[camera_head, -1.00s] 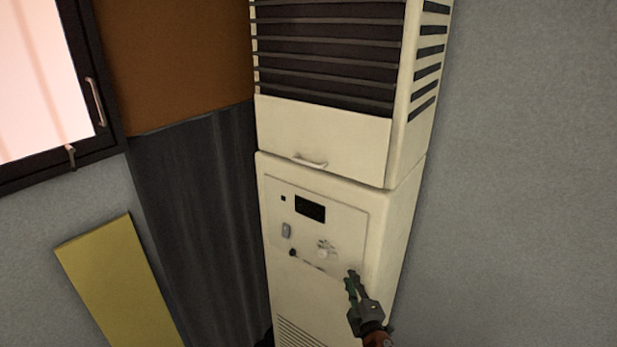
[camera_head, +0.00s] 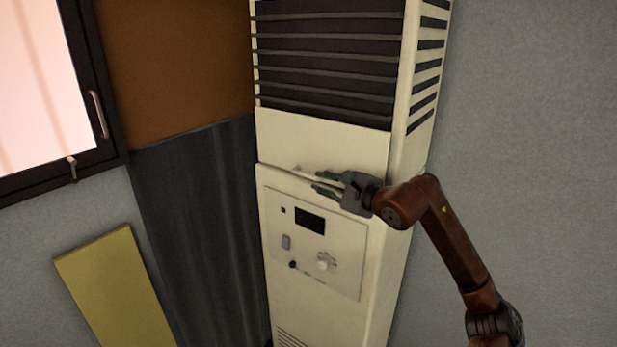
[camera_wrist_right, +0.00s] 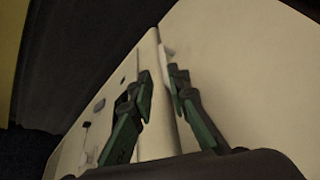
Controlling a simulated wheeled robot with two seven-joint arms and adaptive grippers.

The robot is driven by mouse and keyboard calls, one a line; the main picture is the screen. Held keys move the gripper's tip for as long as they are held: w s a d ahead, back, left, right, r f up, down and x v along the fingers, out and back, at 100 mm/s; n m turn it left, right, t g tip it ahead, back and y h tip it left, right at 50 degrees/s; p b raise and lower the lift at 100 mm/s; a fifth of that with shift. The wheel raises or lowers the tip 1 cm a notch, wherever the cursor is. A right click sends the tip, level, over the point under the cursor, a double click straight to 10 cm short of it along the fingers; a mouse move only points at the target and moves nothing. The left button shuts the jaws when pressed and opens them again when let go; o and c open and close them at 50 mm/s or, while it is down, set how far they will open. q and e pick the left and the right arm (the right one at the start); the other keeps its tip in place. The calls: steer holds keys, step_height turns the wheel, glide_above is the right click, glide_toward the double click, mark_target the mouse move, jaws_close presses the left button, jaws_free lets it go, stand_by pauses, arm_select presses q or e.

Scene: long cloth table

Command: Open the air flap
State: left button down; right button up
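A tall cream air unit (camera_head: 320,132) stands in the corner, with dark louvers (camera_head: 325,60) above a plain panel. The upper front looks closed against the lower body. A small handle sits at the panel's lower edge; its left end (camera_head: 297,167) shows, and the rest is hidden by my right gripper. My right gripper (camera_head: 317,182) is at the handle, fingers pointing left. In the wrist view its fingertips (camera_wrist_right: 160,75) are apart, with the seam between the upper and lower parts running between them. A pale piece, probably the handle (camera_wrist_right: 167,50), lies just beyond the tips. My left gripper is not in view.
Below the seam is a control panel (camera_head: 345,250) with a dark display (camera_head: 310,218) and a knob (camera_head: 323,265). A window (camera_head: 45,90) and a yellow board (camera_head: 118,285) are at the left. Bare grey wall (camera_head: 540,120) is at the right.

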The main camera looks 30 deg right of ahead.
mark_target(310, 176)
steer(key=p+x, duration=0.1)
steer(key=x, duration=0.3)
steer(key=p+x, duration=0.1)
steer(key=x, duration=0.1)
steer(key=shift+w+d+r+p, duration=0.1)
steer(key=shift+w+d+p, duration=0.2)
steer(key=shift+d, duration=0.05)
steer(key=shift+w+f, duration=0.25)
steer(key=shift+w, duration=0.3)
steer(key=shift+c, duration=0.5)
jaws_close()
steer(key=shift+a, duration=0.1)
